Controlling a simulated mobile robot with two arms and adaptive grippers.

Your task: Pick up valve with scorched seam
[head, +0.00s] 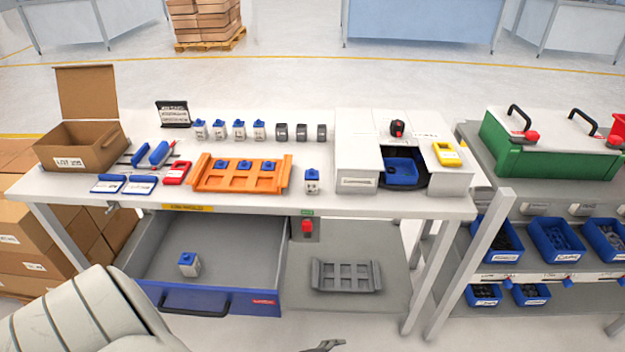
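Several white valves with blue tops are in the head view. A row of them (239,130) stands at the back of the bench, three sit in the orange tray (205,180), and one valve (312,181) stands alone right of the tray. Another valve (188,264) is inside the open drawer (235,252). A scorched seam cannot be made out on any of them. A small dark tip, seemingly of my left gripper (325,346), shows at the bottom edge, well below the bench. Its fingers are mostly cut off. My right gripper is not in view.
The open blue-fronted drawer juts out under the bench (395,205). A grey rack (346,276) lies on the lower shelf. Grey blocks (301,132) continue the back row. An open carton (80,148) stands left; a green case (548,148) and blue bins (556,238) are right.

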